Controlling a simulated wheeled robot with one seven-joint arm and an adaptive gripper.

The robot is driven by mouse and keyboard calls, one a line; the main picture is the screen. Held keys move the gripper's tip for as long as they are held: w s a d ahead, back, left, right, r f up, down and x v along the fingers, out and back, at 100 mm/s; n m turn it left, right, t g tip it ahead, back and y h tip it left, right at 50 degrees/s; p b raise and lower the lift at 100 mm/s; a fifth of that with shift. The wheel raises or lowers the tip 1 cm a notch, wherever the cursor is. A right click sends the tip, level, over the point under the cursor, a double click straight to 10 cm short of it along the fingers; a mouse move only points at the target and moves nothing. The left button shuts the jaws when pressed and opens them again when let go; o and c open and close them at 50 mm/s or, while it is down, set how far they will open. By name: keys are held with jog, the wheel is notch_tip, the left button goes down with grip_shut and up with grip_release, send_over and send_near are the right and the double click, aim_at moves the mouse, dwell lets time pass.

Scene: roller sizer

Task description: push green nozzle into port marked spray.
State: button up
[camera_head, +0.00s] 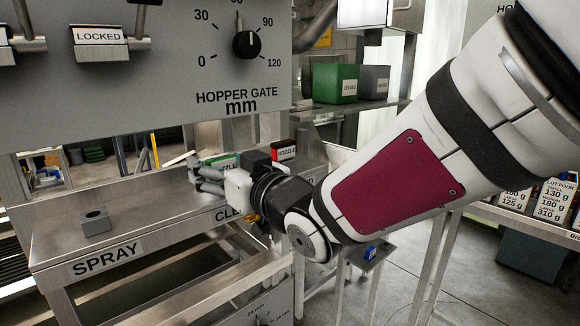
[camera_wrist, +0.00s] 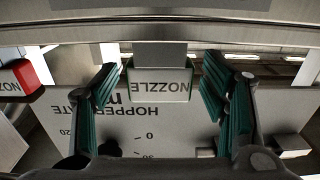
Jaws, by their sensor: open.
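The green nozzle (camera_head: 221,158) stands at the back of the steel ledge, partly hidden by my gripper in the head view. In the wrist view its white NOZZLE label with a green edge (camera_wrist: 160,83) appears upside down, between the fingers. My gripper (camera_head: 203,177) is open, with fingers on either side of the nozzle; in the wrist view both green-padded fingers (camera_wrist: 160,72) show gaps to it. The spray port (camera_head: 95,220) is a grey block with a round hole on the ledge's left part, above the SPRAY label (camera_head: 107,257). The port is empty.
A red nozzle (camera_head: 284,149) stands right of the green one and also shows in the wrist view (camera_wrist: 18,76). The hopper gate panel (camera_head: 180,70) with its dial overhangs the ledge. Bare ledge (camera_head: 145,205) lies between my gripper and the port.

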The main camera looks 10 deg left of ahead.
aim_at(222, 157)
jog(key=c, duration=1.1)
jog(key=shift+r, duration=0.2)
jog(key=shift+r, duration=0.2)
notch_tip(222, 157, up, 3)
jog(key=shift+d+r+b, duration=0.1)
jog(key=shift+b, duration=0.5)
jog(key=s+a+r+v, duration=0.1)
jog(key=s+v, duration=0.1)
jog(key=v, duration=1.3)
jog(key=shift+s+b, duration=0.15)
jog(key=shift+b, duration=0.3)
jog(key=shift+a+r, duration=0.1)
jog(key=shift+a, duration=0.05)
jog(key=s+a+r+n+g+y+p, duration=0.1)
jog(key=a+r+n+g+y+p, duration=0.1)
jog(key=a, duration=0.9)
jog(key=s+a+r+n+g+y+p, duration=0.1)
jog(key=a+g, duration=0.5)
jog(key=a, duration=0.6)
jog(key=s+r+n+p, duration=0.1)
jog(key=n+p, duration=0.1)
jog(key=shift+s+a+n+y, duration=0.15)
jog(key=shift+a+n+y, duration=0.05)
jog(key=shift+n+y, duration=0.2)
